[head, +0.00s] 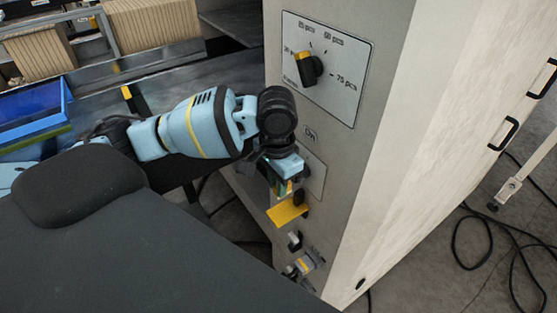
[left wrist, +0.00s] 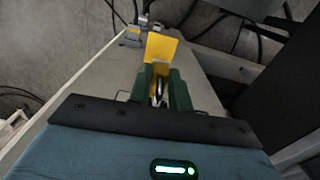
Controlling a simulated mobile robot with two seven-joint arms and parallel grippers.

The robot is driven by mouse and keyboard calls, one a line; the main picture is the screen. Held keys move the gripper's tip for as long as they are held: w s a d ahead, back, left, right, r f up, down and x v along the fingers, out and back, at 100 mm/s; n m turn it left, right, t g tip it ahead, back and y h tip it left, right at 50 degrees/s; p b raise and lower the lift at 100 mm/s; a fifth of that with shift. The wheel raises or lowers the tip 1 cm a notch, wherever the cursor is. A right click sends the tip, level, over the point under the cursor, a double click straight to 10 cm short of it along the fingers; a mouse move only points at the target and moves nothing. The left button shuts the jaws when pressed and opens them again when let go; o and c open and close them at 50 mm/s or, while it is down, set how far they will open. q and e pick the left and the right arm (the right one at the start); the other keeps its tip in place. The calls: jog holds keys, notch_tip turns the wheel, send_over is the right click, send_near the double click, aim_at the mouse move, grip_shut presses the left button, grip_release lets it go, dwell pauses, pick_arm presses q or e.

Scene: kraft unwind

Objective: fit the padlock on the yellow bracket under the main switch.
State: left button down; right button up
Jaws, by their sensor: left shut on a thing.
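My left gripper (head: 284,187) is at the front of the grey cabinet, just above the yellow bracket (head: 288,213). In the left wrist view, its two dark green fingers (left wrist: 161,88) are closed on the padlock (left wrist: 158,91). Only a shiny metal part of the padlock shows between them; the rest is hidden. The yellow bracket (left wrist: 162,47) lies just beyond the fingertips there. I cannot tell whether the padlock touches it. A dark knob-like part (head: 299,197) shows beside the fingers, above the bracket. The main switch is largely hidden behind my gripper, by a light plate (head: 316,178). My right gripper is out of view.
A selector dial (head: 308,69) with a black and yellow knob sits higher on the cabinet. Small fittings (head: 304,264) stick out below the bracket. A blue crate (head: 32,112) stands at the left. Black cables (head: 490,225) lie on the floor at the right.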

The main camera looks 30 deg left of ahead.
pick_arm(q)
jog(key=shift+w+a+r, duration=0.1)
jog(key=shift+a+r, duration=0.05)
jog(key=shift+r, duration=0.35)
jog(key=shift+f, duration=0.15)
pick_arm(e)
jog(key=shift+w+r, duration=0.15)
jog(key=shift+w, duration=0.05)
pick_arm(q)
jog(key=shift+f, duration=0.1)
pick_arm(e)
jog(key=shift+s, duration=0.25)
pick_arm(q)
jog(key=shift+f, duration=0.1)
jog(key=shift+f+b, duration=0.45)
jog(key=shift+f, duration=1.5)
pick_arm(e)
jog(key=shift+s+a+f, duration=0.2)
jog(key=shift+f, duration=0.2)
pick_arm(q)
jog(key=shift+f, duration=0.1)
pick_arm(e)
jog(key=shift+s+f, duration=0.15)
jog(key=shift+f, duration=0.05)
pick_arm(q)
jog(key=shift+f+p, duration=0.15)
jog(key=shift+p, duration=0.2)
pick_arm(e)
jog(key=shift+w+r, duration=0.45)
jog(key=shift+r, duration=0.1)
